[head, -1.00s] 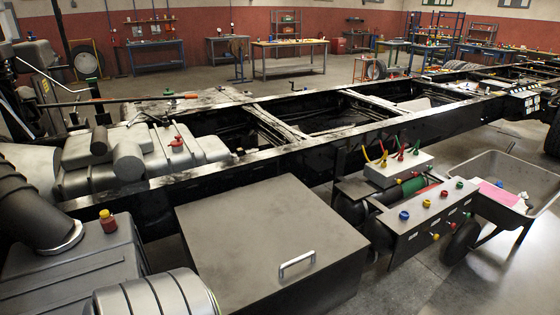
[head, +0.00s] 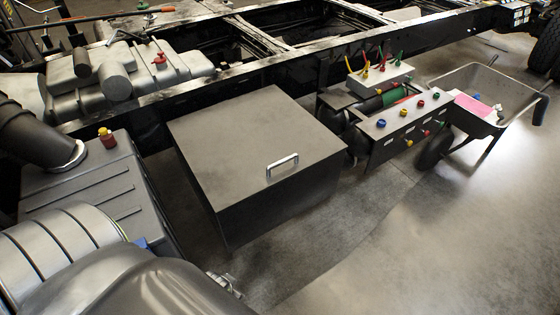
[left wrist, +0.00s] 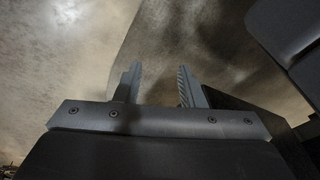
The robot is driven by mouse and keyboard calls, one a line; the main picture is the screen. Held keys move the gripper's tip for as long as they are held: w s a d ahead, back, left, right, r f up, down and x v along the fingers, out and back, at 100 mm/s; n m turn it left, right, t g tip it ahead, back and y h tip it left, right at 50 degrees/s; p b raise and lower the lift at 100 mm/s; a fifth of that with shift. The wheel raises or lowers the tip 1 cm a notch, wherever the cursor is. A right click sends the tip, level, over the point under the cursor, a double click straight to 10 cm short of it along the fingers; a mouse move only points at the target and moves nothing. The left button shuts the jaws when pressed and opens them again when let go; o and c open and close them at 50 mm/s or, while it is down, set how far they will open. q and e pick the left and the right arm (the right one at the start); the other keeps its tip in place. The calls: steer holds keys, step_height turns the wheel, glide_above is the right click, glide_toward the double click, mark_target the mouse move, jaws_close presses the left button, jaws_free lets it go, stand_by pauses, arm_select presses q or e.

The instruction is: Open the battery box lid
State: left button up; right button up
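The battery box (head: 265,200) is a dark grey box beside the truck frame, in the middle of the head view. Its flat lid (head: 235,140) lies shut. A pale metal handle (head: 282,165) sits near the lid's front edge, with nothing touching it. My left gripper (left wrist: 160,86) shows in the left wrist view with its two fingers apart and only floor seen between them. A dark flat-sided thing at the right of that view may be the box, but I cannot tell. Neither gripper can be made out in the head view.
The black chassis rail (head: 300,77) runs behind the box. A grey tank with a red and yellow cap (head: 107,138) stands left of it. A valve panel (head: 405,125) and a wheelbarrow (head: 490,95) stand to the right. Floor at the front right is clear.

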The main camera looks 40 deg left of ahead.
arm_select(q)
steer(key=w+r+p, duration=0.2)
steer(key=w+r, duration=0.2)
steer(key=r, duration=0.9)
step_height(320, 180, up, 26)
steer(key=m+g+p, duration=0.2)
steer(key=m, duration=0.3)
glide_above(287, 158)
steer(key=s+d, duration=0.2)
steer(key=d, duration=0.1)
steer(key=shift+y, duration=0.3)
steer(key=a+f, duration=0.1)
steer(key=f, duration=0.4)
steer(key=w+f+b, duration=0.1)
steer(key=f, duration=0.5)
steer(key=a+f+b, duration=0.1)
steer(key=f, duration=0.4)
steer(key=shift+w+a+f, duration=0.35)
steer(key=shift+f, duration=0.05)
jaws_close()
